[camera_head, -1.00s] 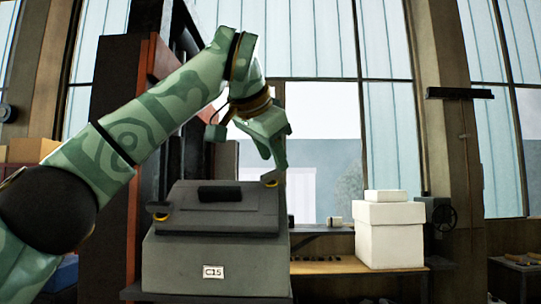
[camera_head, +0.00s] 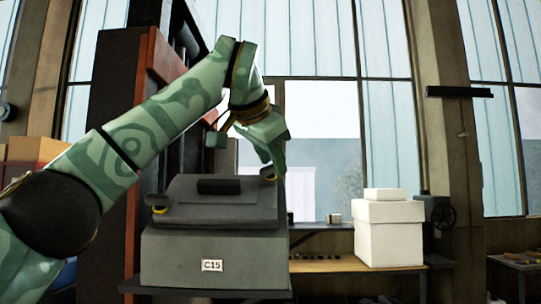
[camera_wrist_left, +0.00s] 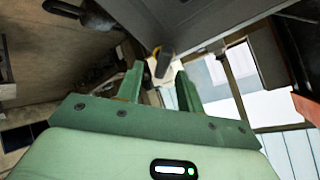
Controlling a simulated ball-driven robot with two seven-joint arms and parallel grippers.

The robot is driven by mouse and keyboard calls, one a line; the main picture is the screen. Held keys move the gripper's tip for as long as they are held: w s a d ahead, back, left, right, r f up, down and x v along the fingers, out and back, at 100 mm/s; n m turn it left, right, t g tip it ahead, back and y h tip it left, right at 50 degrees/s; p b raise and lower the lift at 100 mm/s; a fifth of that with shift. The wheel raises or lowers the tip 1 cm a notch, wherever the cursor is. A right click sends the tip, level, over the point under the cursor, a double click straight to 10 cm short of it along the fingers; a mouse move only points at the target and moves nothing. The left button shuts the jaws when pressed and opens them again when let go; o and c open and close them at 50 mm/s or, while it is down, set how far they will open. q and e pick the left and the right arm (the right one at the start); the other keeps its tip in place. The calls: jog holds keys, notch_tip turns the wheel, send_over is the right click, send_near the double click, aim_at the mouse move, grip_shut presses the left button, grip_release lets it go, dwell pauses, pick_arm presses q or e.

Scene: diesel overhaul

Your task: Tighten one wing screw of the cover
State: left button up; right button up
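A grey box labelled C15 (camera_head: 180,258) carries a dark grey cover (camera_head: 235,213) with a black handle (camera_head: 219,186) on top. Contact cannot be made out. My right gripper is out of view.
White boxes (camera_head: 388,234) stand on a wooden shelf (camera_head: 330,266) to the right of the grey box, with several small dark parts on the shelf. A dark and red upright frame (camera_head: 150,100) stands behind my left arm. Tall windows fill the back.

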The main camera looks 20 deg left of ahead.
pick_arm(q)
jog(key=shift+w+a+f+b, duration=0.15)
jog(key=shift+w+f+b, duration=0.15)
jog(key=shift+w+f, duration=0.3)
jog(key=shift+s+f, duration=0.1)
jog(key=shift+s, duration=0.05)
grip_shut()
jog(key=m+p, duration=0.1)
jog(key=p, duration=0.1)
jog(key=m+h+p, duration=0.1)
jog(key=m, duration=0.1)
jog(key=shift+r+m+g+p, duration=0.3)
jog(key=shift+r+g+p, duration=0.05)
jog(key=shift+g, duration=0.05)
jog(key=shift+f+m+p, duration=0.2)
jog(key=shift+m+p, duration=0.1)
jog(key=shift+m, duration=0.2)
jog(key=shift+f, duration=0.25)
